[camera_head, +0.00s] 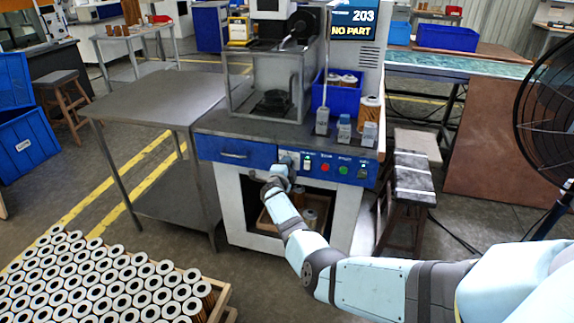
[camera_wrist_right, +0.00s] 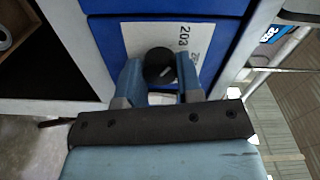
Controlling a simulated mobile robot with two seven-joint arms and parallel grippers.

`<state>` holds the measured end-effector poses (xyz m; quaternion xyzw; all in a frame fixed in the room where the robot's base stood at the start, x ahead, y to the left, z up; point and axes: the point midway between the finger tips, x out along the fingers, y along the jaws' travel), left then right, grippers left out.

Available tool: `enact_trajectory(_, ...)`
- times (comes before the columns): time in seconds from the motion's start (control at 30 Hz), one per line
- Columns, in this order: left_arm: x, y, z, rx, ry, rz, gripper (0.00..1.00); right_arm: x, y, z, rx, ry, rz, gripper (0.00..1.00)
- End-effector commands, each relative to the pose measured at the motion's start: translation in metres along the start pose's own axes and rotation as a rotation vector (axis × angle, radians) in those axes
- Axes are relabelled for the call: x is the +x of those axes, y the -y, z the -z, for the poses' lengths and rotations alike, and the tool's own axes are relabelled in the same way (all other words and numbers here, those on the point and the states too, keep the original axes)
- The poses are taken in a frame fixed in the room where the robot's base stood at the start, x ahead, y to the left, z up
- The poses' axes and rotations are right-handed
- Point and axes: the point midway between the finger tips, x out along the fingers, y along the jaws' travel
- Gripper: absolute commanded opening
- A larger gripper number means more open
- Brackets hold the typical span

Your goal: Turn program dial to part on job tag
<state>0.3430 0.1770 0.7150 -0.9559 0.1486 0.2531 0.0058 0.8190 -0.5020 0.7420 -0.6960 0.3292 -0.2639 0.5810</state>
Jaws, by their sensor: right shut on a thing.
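The black round program dial (camera_wrist_right: 159,65) shows in the right wrist view on a white plate (camera_wrist_right: 195,50) printed with 203. My right gripper (camera_wrist_right: 160,84) has its two blue fingers on either side of the dial and is shut on it. In the head view my right gripper (camera_head: 277,178) is at the left part of the machine's blue front panel, and my arm and hand hide the dial there. The screen (camera_head: 355,22) above the machine reads 203 and NO PART. I cannot make out a job tag for certain. My left gripper is out of view.
The panel has several switches and coloured buttons (camera_head: 325,168) right of my gripper. A blue bin (camera_head: 337,97) stands on the machine. A steel table (camera_head: 160,97) is at left, a stool (camera_head: 412,178) at right. Many cartridges (camera_head: 95,290) stand on a pallet at lower left.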

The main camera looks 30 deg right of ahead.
Motion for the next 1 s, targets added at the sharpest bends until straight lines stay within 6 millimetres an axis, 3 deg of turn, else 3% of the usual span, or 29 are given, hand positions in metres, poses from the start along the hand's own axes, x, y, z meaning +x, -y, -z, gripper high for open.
enact_trajectory(0.73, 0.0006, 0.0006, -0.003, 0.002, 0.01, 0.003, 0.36, 0.001, 0.0008, 0.0009, -0.092, -0.003, 0.002, 0.1)
enact_trajectory(0.77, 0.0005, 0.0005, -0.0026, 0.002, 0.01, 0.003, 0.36, 0.001, 0.0008, 0.0009, -0.092, -0.003, 0.002, 0.36)
enact_trajectory(0.87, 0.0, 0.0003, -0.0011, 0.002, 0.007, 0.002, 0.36, 0.0009, 0.0008, 0.0009, -0.091, -0.003, 0.002, 0.59)
enact_trajectory(1.0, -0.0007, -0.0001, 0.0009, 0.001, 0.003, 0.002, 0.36, 0.0006, 0.0005, 0.0005, -0.091, -0.003, 0.001, 0.59)
